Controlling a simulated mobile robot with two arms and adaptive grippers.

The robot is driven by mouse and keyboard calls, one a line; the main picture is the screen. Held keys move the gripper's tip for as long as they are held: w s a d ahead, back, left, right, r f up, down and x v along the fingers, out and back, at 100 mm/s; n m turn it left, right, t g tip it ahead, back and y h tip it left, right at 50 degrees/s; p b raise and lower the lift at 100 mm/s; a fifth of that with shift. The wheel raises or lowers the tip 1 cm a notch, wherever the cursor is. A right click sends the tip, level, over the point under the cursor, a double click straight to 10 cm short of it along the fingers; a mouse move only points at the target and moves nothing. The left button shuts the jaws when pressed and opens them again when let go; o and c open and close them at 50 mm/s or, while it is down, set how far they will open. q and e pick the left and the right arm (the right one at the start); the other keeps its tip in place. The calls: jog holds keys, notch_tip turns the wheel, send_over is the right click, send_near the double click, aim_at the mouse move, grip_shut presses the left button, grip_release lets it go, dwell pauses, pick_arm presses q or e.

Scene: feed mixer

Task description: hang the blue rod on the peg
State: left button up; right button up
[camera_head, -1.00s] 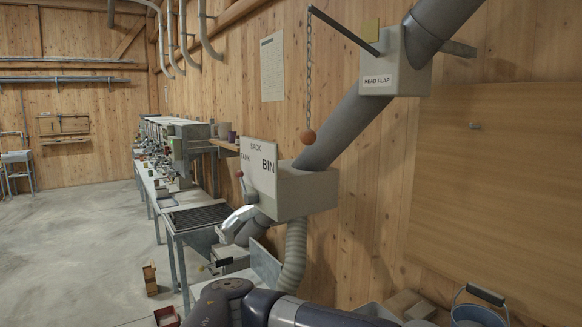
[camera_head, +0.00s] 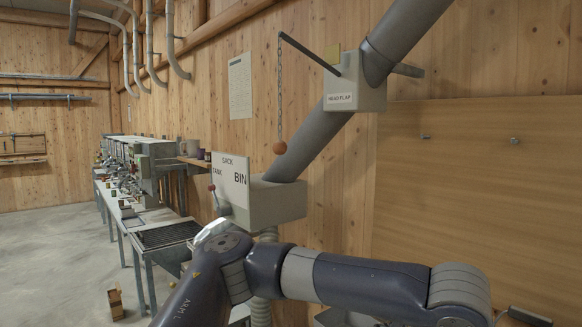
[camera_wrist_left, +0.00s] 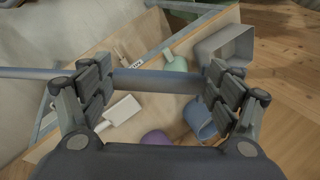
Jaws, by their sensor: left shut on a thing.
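My left gripper (camera_wrist_left: 160,88) shows in the left wrist view, its finger pads closed on the blue rod (camera_wrist_left: 157,82). The rod lies crosswise between the pads, and a thinner grey-blue length runs on to the left edge. In the head view my left arm reaches from the bottom across to the lower right; the rod cannot be made out there. A light wooden board on the wall at the right carries two small metal pegs, a left peg (camera_head: 425,137) and a right peg (camera_head: 515,141). Both look bare. My right gripper is not in view.
Below the gripper, a wooden crate (camera_wrist_left: 75,65) holds a white scoop-like tool (camera_wrist_left: 118,110), a blue cup (camera_wrist_left: 199,118), a green piece (camera_wrist_left: 175,65) and a purple piece. A grey tub (camera_wrist_left: 226,46) is beside them. The bin box (camera_head: 277,203) and sloping pipe stand left of the board.

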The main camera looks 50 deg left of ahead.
pick_arm(q)
jog(key=r+m, duration=0.1)
jog(key=w+a+r+t, duration=0.1)
jog(key=w+a+r+m+t, duration=0.1)
jog(key=shift+w+a+r+m+b, duration=0.15)
jog(key=shift+w+r+m+b, duration=0.1)
jog(key=shift+r+m+b, duration=0.05)
jog(key=w+a+r+m+t+h+b, duration=0.25)
jog(key=a+r+m+t, duration=0.45)
jog(key=r, duration=0.4)
jog(key=s+a+r+m+t+h+b, duration=0.1)
jog(key=s+a+r+t, duration=0.2)
jog(key=a+r, duration=0.5)
jog(key=s+a+r+t, duration=0.2)
jog(key=a+r+t, duration=0.1)
jog(key=a+r, duration=0.55)
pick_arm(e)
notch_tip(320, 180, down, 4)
pick_arm(q)
jog(key=w+d+r+p, duration=0.1)
jog(key=w+d+p, duration=0.2)
jog(key=w, duration=1.5)
jog(key=shift+r+p, duration=0.15)
jog(key=shift+p, duration=2.2)
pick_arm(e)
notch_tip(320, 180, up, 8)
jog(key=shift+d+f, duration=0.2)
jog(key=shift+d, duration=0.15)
